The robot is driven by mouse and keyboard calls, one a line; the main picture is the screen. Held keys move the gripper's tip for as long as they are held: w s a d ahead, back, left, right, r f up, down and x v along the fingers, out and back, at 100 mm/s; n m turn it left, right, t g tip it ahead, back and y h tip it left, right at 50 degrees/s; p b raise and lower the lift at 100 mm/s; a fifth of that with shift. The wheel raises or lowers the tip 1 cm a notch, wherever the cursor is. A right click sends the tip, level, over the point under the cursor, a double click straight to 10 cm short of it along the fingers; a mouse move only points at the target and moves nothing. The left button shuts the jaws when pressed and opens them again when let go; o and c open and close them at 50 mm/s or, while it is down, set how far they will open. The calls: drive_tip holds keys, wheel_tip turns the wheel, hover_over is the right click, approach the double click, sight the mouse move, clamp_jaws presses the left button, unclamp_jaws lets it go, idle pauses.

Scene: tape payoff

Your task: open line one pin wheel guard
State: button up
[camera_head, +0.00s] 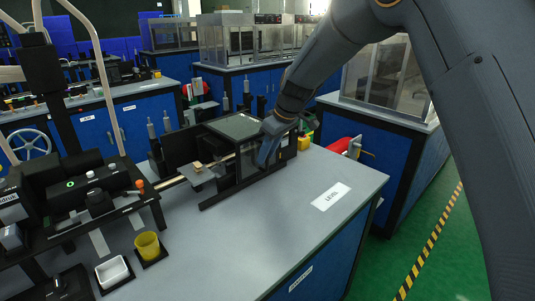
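What looks like the pin wheel guard, a dark-framed box with a grey-green clear top (238,126), stands on the grey bench at centre. It appears closed. My gripper (268,150) is at the right side of this box, reaching down from the upper right. It touches or nearly touches the box's front right edge; I cannot tell which. My arm and wrist hide part of the box's right side. The fingers are seen from the side and merge with the dark frame, so their opening does not show.
A black machine (85,195) with knobs and a green-lit button stands at left. A yellow cup (147,246) and a white tray (112,271) sit at the front left. A red cylinder (339,145) is behind.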

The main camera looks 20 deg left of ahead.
drive_tip(key=shift+r, duration=0.1)
drive_tip(key=b+v, duration=0.1)
drive_tip(key=v, duration=0.6)
drive_tip(key=shift+r+b, duration=0.25)
drive_tip(key=shift+b, duration=0.1)
drive_tip(key=shift+d, duration=0.15)
